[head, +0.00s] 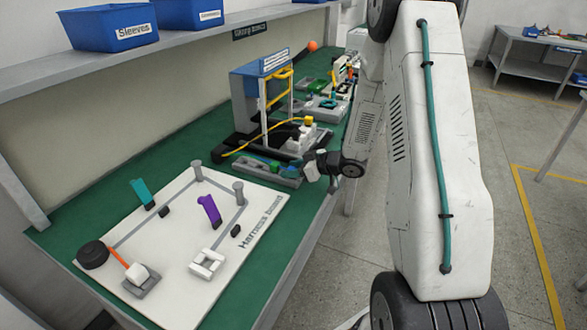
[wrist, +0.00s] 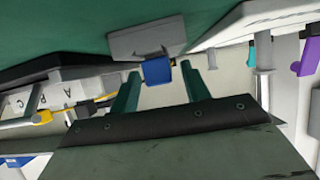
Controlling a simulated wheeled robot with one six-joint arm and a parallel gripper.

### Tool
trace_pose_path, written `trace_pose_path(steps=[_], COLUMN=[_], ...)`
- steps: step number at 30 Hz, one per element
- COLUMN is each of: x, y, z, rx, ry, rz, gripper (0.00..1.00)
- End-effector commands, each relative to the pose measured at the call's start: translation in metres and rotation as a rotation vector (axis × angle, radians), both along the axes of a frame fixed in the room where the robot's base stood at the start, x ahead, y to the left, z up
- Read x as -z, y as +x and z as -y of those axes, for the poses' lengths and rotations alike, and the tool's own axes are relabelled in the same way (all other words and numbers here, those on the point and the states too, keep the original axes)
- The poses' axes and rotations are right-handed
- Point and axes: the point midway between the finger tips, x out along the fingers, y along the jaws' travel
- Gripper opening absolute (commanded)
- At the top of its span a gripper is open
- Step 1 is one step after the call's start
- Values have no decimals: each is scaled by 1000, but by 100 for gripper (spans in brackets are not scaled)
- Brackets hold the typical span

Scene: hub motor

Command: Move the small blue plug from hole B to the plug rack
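In the wrist view the small blue plug (wrist: 158,70) is between the tips of the two green fingers of my gripper (wrist: 160,72). A thin gap shows on each side, so my gripper looks open around it. The plug is right against a grey block (wrist: 125,45), which looks like the end of the plug rack. In the head view my gripper (head: 312,168) is at the right end of the grey plug rack (head: 288,182), which holds blue and green pieces. Whether the plug is seated in the rack cannot be told. Hole B cannot be made out clearly.
A lettered panel (wrist: 55,97) and a yellow plug (wrist: 42,117) are at left in the wrist view. In the head view a white harness board (head: 175,235) with pegs lies in front of the rack. A blue-topped stand (head: 262,68) rises behind it.

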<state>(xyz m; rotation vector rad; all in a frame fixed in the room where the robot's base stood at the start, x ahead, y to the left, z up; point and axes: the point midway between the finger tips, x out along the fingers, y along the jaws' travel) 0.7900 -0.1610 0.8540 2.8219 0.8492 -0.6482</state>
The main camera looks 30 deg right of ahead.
Motion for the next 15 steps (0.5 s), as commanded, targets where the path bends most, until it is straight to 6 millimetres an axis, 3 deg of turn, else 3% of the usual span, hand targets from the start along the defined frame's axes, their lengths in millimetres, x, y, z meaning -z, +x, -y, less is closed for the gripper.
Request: trace_pose_path(steps=[9,15], x=[-1,-13], y=[-1,-20], z=[1,15], rx=[0,4], ry=[0,-1], rz=[0,1], gripper=[50,50])
